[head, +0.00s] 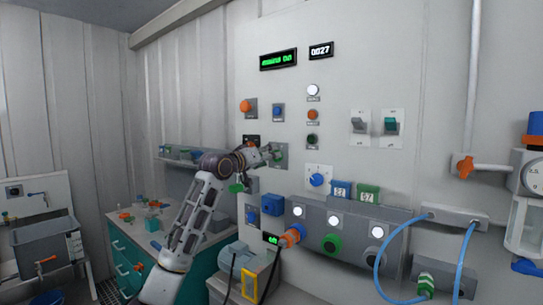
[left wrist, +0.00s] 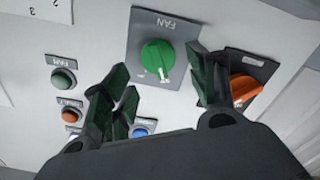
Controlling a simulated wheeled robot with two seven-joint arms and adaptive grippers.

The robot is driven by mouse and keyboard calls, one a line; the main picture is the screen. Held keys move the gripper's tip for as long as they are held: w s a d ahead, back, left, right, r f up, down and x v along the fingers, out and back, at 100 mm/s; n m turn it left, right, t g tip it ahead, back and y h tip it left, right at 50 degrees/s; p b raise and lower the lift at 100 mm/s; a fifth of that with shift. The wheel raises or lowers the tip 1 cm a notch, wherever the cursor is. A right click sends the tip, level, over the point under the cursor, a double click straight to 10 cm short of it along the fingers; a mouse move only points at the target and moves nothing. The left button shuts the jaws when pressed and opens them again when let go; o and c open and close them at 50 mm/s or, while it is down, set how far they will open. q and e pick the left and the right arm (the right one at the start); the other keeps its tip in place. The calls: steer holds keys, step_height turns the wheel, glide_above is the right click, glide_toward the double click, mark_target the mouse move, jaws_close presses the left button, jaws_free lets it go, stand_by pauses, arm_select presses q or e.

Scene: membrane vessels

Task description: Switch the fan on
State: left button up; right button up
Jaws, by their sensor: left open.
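The green fan knob (left wrist: 158,56) sits on a grey plate labelled FAN (left wrist: 178,23) in the left wrist view. The knob's white mark points toward the bottom of that view. My left gripper (left wrist: 158,66) is open, with one dark green finger on each side of the knob. I cannot tell whether either finger touches it. In the head view my left gripper (head: 268,154) is at the grey fan plate (head: 282,161) on the wall panel and largely hides the knob. My right gripper is not in view.
An orange handle on a black plate (left wrist: 246,88) is close beside my gripper's right finger in the wrist view. A green button labelled FAN (left wrist: 63,79), an orange button (left wrist: 71,115) and a blue button (left wrist: 143,127) are nearby. A shelf (head: 185,156) is left of the panel.

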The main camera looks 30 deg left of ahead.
arm_select(q)
steer(key=shift+w+d, duration=0.15)
steer(key=shift+w, duration=1.35)
